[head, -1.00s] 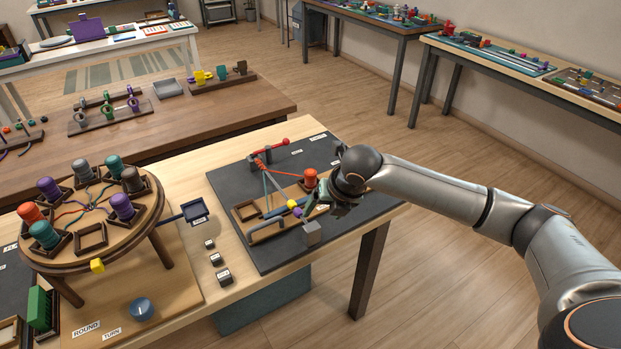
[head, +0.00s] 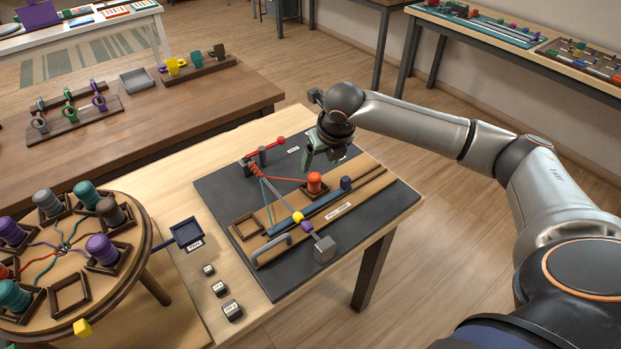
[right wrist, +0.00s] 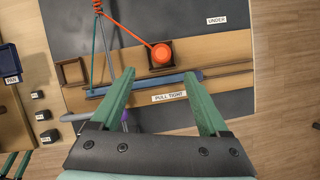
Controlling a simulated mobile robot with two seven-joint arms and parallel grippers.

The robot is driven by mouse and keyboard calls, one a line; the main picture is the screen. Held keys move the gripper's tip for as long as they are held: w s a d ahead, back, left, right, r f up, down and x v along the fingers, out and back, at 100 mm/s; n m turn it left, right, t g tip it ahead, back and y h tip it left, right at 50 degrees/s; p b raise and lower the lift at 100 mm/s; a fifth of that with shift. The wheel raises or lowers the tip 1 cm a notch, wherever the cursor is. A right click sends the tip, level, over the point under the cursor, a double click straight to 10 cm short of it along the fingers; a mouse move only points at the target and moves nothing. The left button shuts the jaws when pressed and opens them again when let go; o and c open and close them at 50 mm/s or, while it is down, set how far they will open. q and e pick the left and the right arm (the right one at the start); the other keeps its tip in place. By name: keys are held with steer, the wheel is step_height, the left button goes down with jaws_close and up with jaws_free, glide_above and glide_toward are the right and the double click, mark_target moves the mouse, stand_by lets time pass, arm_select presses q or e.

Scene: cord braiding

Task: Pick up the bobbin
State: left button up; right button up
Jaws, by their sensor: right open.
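The orange-red bobbin (head: 314,183) stands upright in a small dark square holder on a wooden strip of the dark board (head: 225,190). An orange cord runs from it to the post at the board's back left. My right gripper (head: 320,160) is open and empty, above and behind the bobbin in the head view. In the right wrist view the bobbin (right wrist: 161,54) shows from above, just beyond the two green fingertips (right wrist: 160,74) and roughly centred between them. The fingers do not visibly touch it. My left gripper is not seen in the head view.
A blue bar (head: 310,215) and a grey handle (head: 270,250) lie in front of the bobbin. A yellow-and-purple piece (head: 301,221) and a grey block (head: 324,249) are nearby. A round stand (head: 130,240) with several bobbins is at left. An empty square holder (head: 245,228) sits on the strip.

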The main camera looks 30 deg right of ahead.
mark_target(315, 177)
steer(key=x, duration=1)
steer(key=shift+d+f, duration=0.1)
jaws_close()
stand_by(0.4)
